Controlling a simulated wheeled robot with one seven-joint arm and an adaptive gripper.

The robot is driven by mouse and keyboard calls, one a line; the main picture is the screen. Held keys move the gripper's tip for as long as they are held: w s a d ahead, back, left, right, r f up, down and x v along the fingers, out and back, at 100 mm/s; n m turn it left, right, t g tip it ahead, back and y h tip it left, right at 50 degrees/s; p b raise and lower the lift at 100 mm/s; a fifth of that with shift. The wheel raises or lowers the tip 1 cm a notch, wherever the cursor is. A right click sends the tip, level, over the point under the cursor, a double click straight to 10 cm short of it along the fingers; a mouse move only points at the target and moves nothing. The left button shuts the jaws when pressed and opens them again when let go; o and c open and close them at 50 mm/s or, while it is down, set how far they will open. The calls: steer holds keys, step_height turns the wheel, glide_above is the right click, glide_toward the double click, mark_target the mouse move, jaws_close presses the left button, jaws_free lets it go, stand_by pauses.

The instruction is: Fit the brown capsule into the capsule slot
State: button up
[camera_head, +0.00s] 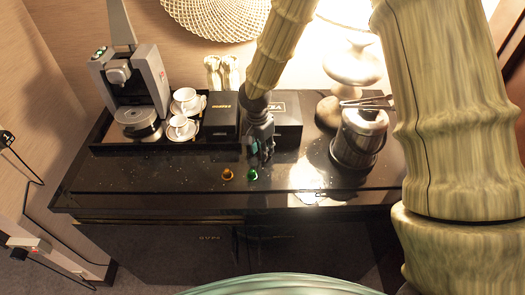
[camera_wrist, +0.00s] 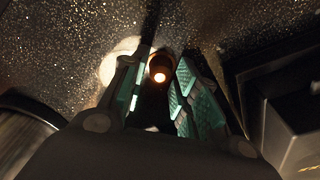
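A brown, copper-toned capsule (camera_wrist: 160,67) shows between the fingertips of my gripper (camera_wrist: 163,72) in the wrist view. It looks close to both fingers, but I cannot tell whether they press on it. In the head view my gripper (camera_head: 257,160) points down, low over the dark counter, and its fingers hide anything between them. A gold-brown capsule (camera_head: 227,174) stands on the counter to its left, and a green capsule (camera_head: 253,174) stands just in front of it. The coffee machine (camera_head: 150,80) stands at the back left; I cannot make out its capsule slot.
A dark tray (camera_head: 110,148) holds the machine, white cups (camera_head: 185,97) on saucers and a black box (camera_head: 223,113). Another dark box (camera_head: 287,118) stands behind my gripper. A metal ice bucket (camera_head: 359,138) with tongs and a lamp (camera_head: 350,65) stand right. The counter's front left is clear.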

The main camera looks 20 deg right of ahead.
steer(key=shift+f, duration=0.4)
steer(key=shift+c, duration=0.3)
steer(key=c, duration=0.3)
